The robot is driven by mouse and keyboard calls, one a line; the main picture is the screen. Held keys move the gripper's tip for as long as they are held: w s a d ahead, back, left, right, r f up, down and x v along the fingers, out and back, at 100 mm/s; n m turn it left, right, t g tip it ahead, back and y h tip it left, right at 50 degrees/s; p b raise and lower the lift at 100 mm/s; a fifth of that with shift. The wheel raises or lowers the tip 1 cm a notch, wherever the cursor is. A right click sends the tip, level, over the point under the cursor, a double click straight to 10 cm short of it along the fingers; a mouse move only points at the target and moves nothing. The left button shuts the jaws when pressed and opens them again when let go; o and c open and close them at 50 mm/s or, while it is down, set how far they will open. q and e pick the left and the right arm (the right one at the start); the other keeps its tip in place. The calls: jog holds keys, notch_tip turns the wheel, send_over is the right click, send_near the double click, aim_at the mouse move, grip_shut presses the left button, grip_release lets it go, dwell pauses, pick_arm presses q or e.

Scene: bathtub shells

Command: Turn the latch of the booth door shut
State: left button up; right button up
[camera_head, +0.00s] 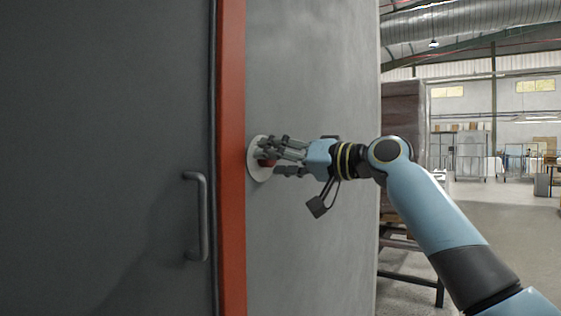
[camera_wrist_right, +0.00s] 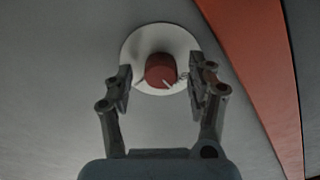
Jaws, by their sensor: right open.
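The latch is a red knob (camera_wrist_right: 160,71) with a pale pointer mark, on a round white plate (camera_wrist_right: 147,40) fixed to the grey wall beside the door frame. In the head view the white plate (camera_head: 254,160) shows, with the red knob (camera_head: 270,162) partly hidden by fingers. My right gripper (camera_head: 268,157) is at the plate; in the wrist view its open fingers (camera_wrist_right: 160,88) stand on either side of the knob, with gaps visible. The booth door (camera_head: 100,150) is dark grey and looks closed. My left gripper is not in view.
A dark handle (camera_head: 203,217) sticks out from the door. The orange door frame (camera_head: 231,160) runs upright between door and wall (camera_head: 310,240). Right of the wall are a brown stack (camera_head: 402,115) and open warehouse floor.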

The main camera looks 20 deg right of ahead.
jog(key=v, duration=1.2)
jog(key=shift+f, duration=0.1)
